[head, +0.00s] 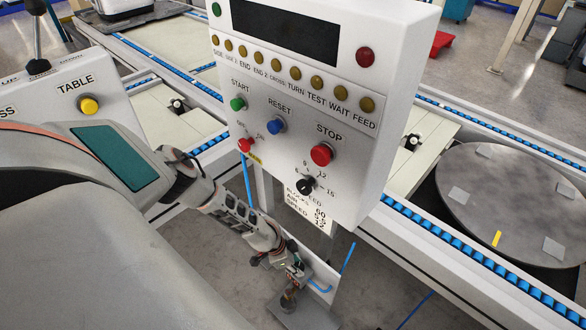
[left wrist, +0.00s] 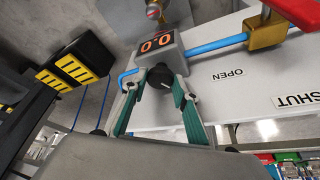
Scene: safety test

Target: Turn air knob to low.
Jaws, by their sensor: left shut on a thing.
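In the left wrist view a round black knob (left wrist: 157,77) sits under a small grey unit with a red digital display (left wrist: 157,44) that appears to read 0.0. My left gripper (left wrist: 159,83) has its two green-padded fingers on either side of the knob and is shut on it. In the head view my left gripper (head: 284,268) is low, below the white control panel (head: 376,120), by a blue tube. The knob cannot be made out there. My right gripper is in neither view.
The panel carries a black speed dial (head: 306,185) and a red STOP button (head: 321,154). In the left wrist view, a blue pipe (left wrist: 215,44) runs to a valve with a red handle (left wrist: 263,9), near OPEN and SHUT labels. A round grey turntable (head: 500,190) is at right.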

